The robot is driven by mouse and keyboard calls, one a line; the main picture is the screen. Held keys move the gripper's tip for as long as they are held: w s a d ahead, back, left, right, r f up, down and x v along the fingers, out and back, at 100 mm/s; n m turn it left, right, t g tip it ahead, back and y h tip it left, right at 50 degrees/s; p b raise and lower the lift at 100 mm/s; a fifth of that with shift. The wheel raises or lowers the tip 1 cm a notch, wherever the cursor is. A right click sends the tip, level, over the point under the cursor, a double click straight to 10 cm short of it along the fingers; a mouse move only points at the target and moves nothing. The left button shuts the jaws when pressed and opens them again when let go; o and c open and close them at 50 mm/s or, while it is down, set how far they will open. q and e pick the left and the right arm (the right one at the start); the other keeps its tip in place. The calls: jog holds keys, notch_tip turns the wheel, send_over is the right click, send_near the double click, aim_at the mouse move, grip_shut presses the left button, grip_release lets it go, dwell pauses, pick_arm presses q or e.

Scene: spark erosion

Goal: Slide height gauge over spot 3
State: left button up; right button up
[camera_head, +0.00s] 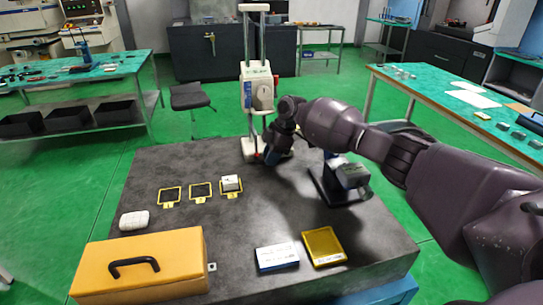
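The height gauge (258,88) stands upright at the far edge of the dark granite table (190,235), with a white body, tall twin columns and a pale base. My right gripper (271,156) is low beside the right side of the gauge's base. My own wrist hides its fingers, so I cannot tell whether they touch or grip the base. Three yellow-framed spots lie in a row left of centre: left (170,196), middle (201,191) and right (231,194). A small white block sits on the right one. Their numbers are too small to read. My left gripper is out of view.
A dark stand with a grey block (352,175) is under my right forearm. An orange case (150,262), a white rounded item (134,220), a blue-and-white box (277,258) and a yellow tray (323,246) lie toward the front. The table's middle is clear.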

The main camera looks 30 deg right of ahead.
jog(key=shift+s+d+f, duration=0.1)
jog(key=shift+d+f, duration=0.05)
jog(key=shift+d, duration=0.05)
grip_shut()
jog(key=a, duration=0.2)
jog(key=w+a, duration=0.1)
jog(key=a, duration=0.2)
jog(key=w+a, duration=0.1)
jog(key=a, duration=0.2)
jog(key=shift+w+a+b, duration=0.1)
jog(key=shift+a+b, duration=0.15)
jog(key=shift+b, duration=0.1)
grip_release()
jog(key=shift+d, duration=0.1)
jog(key=shift+r, duration=0.2)
jog(key=v, duration=1)
jog(key=shift+r+p, duration=0.3)
